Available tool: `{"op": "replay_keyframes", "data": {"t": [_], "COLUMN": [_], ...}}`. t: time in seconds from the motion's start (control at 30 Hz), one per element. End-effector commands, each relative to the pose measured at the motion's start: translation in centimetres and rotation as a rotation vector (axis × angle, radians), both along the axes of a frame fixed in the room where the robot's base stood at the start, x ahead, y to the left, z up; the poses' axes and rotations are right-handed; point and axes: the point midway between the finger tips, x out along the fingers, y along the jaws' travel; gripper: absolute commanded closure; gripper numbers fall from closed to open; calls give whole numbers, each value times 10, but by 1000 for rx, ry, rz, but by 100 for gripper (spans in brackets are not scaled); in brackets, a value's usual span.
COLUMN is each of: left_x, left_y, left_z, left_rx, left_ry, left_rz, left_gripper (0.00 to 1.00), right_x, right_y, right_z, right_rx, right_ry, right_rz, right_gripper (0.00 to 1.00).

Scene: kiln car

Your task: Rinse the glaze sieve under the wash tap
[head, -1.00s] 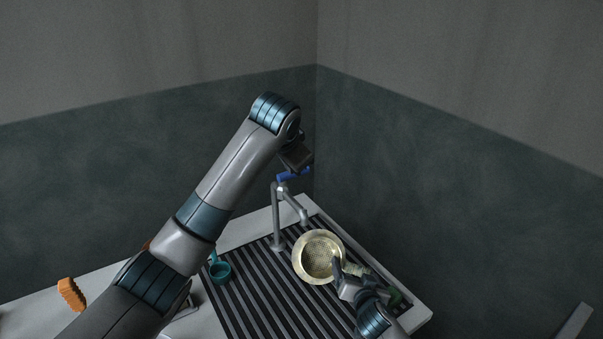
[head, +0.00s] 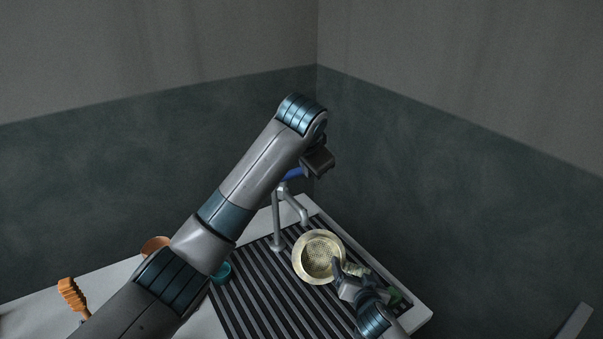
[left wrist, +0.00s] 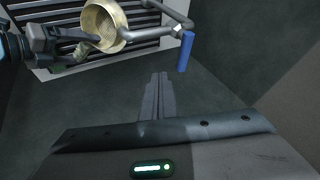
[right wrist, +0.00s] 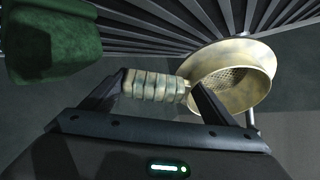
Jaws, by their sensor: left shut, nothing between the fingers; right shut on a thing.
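The glaze sieve (head: 318,250) is a pale brass bowl with a mesh bottom. It is held over the dark slatted rack, close to the tap spout. My right gripper (right wrist: 160,90) is shut on the sieve's wrapped handle (right wrist: 152,86). The wash tap (head: 277,228) is a grey post with a bent spout and a blue lever (head: 294,173). The lever also shows in the left wrist view (left wrist: 186,52). My left gripper (left wrist: 157,78) is shut and empty, beside the lever. In the head view its wrist partly covers the lever. No water is visible.
The slatted rack (head: 262,302) fills the right of the pale counter (head: 248,226). A teal cup (head: 224,272) and a brown round thing (head: 154,244) are partly behind my left arm. An orange brush (head: 70,293) lies at left. A green block (right wrist: 52,42) is near my right gripper. Walls meet behind the tap.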

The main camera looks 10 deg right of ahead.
Motion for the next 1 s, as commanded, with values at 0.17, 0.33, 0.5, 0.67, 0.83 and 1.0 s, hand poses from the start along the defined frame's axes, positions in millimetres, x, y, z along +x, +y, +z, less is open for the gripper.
{"op": "replay_keyframes", "data": {"t": [0.17,0.33,0.5,0.67,0.83,1.0], "left_x": [14,30,45,63,76,83], "left_y": [-5,-10,-15,-10,-5,-3], "left_z": [-21,-44,-63,-66,-66,-66], "left_rx": [2,3,2,1,2,0], "left_ry": [3,3,2,-1,0,0], "left_rz": [0,0,1,2,0,0], "left_gripper": [100,100,100,100,100,100], "right_x": [1,1,1,1,1,1], "right_y": [0,0,0,0,0,0], "right_z": [2,2,2,2,2,2], "right_rx": [1,1,1,1,1,1], "right_ry": [-4,-4,-4,-4,-4,-4], "right_rz": [0,0,0,0,0,0], "right_gripper": [76,76,76,76,76,76]}}
